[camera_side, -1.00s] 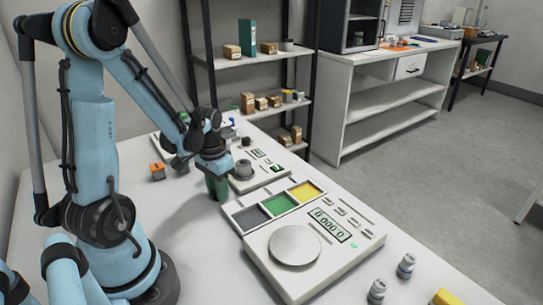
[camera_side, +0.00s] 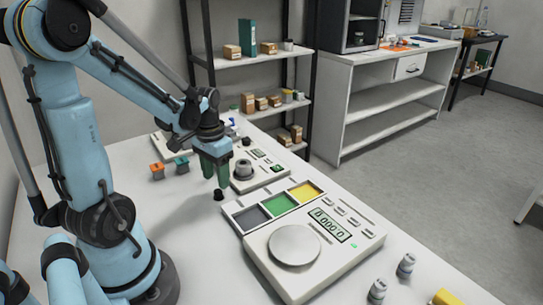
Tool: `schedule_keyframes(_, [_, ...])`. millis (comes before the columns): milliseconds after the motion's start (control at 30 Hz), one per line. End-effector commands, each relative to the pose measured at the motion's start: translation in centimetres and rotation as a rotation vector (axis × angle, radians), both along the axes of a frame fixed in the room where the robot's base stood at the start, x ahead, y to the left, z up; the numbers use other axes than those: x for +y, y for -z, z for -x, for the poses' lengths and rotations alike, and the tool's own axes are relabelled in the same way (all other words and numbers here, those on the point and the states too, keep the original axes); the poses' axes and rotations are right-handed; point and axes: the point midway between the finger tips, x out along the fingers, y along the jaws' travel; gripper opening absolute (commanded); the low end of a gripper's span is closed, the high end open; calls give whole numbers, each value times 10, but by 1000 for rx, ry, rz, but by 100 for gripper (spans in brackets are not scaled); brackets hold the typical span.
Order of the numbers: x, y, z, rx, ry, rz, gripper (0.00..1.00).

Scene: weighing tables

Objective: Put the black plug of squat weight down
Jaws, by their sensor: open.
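The black plug (camera_side: 219,195) is a small dark piece standing on the white table, left of the tray with coloured compartments. My gripper (camera_side: 216,184) has green fingers pointing down just above the plug. It is open and appears clear of the plug, with nothing seen between the fingers. A squat grey weight (camera_side: 243,169) sits on the farther scale (camera_side: 268,177), just right of my gripper.
A tray (camera_side: 236,218) with dark, green and yellow compartments lies behind the nearer scale (camera_side: 270,262), whose round pan is empty. An orange block (camera_side: 157,172) and a teal block (camera_side: 182,165) stand left.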

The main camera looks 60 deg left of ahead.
Motion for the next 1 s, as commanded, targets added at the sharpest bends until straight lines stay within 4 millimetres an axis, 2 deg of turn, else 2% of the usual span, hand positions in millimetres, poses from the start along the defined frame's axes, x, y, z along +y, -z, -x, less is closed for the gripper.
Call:
schedule_keyframes(400, [0, -54, 0, 0, 0, 0, 53])
schedule_keyframes(733, [-4, -75, -1, -10, 7, -6, 53])
schedule_keyframes(867, [-26, -78, -10, -79, 47, -44, 53])
schedule_keyframes(1000, [-71, -82, -25, -236, 122, -97, 53])
